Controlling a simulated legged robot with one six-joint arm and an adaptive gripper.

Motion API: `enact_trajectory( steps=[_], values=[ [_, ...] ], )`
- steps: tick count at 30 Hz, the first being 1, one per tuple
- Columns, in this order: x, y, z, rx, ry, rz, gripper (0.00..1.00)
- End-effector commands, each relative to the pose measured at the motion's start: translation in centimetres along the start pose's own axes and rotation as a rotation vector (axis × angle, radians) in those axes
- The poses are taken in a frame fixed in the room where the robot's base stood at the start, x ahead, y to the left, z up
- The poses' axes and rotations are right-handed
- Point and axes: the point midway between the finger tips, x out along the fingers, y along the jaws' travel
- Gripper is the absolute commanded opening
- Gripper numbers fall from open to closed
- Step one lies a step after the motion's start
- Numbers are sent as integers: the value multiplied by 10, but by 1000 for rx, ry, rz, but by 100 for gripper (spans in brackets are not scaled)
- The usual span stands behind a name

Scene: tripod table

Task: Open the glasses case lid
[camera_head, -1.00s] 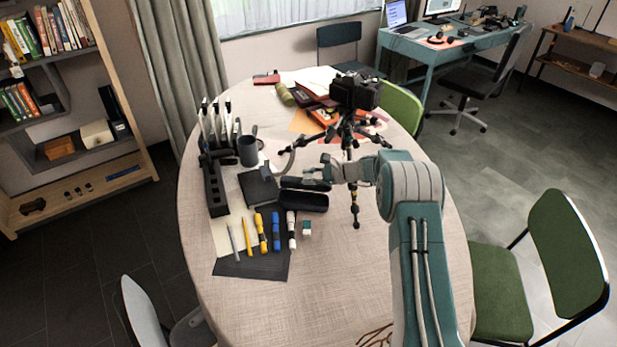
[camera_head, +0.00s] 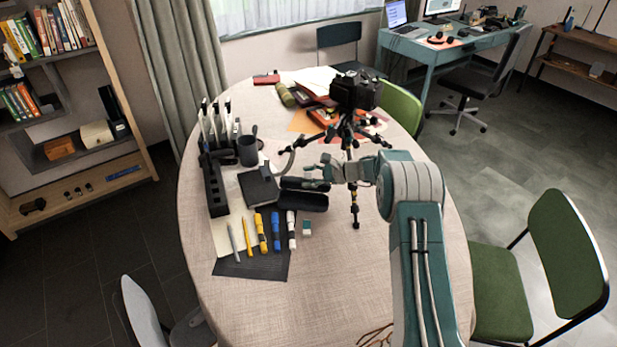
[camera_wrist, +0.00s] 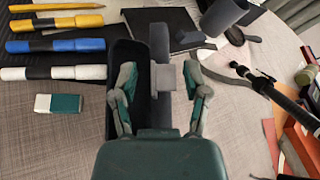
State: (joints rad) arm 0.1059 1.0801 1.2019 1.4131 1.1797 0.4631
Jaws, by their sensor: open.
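The black glasses case (camera_head: 303,202) lies on the round table, below the tripod and right of the black notebook. In the wrist view its dark hollow base (camera_wrist: 127,60) shows left of a grey upright band that looks like the raised lid (camera_wrist: 160,45). The lid stands apart from the base along the far side in the head view (camera_head: 292,183); its exact angle is unclear. My gripper (camera_head: 312,175) is just above the lid. In the wrist view my gripper (camera_wrist: 160,88) is open, one finger over the base, the other beyond the lid. Contact is unclear.
A camera on a tripod (camera_head: 356,92) stands close behind my gripper. The notebook (camera_head: 259,188), dark cup (camera_head: 247,151) and black organizer (camera_head: 215,190) are to the left. Several markers and an eraser (camera_head: 307,228) lie in front. The table's front right is mostly clear.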

Motion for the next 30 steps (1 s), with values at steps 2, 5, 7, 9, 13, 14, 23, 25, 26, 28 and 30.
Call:
enact_trajectory(
  steps=[2, 5, 7, 9, 13, 14, 23, 25, 26, 28, 30],
  values=[
    [-6, 0, 0, 0, 1, -2, 60],
    [-22, -1, -1, 1, 1, -4, 60],
    [-36, -1, 0, 1, 2, -4, 60],
    [-51, -1, -1, 1, 2, -4, 60],
    [-78, -1, -1, 1, 2, -3, 60],
    [-84, -1, -1, 2, 2, -3, 60],
    [-117, 0, -2, 1, 1, -1, 60],
    [-118, 0, -2, 1, 1, 0, 60],
    [-119, 0, -2, 1, 1, 0, 60],
    [-118, 0, -2, 1, 1, 0, 60],
    [-118, 0, -2, 1, 1, 0, 60]
  ],
)
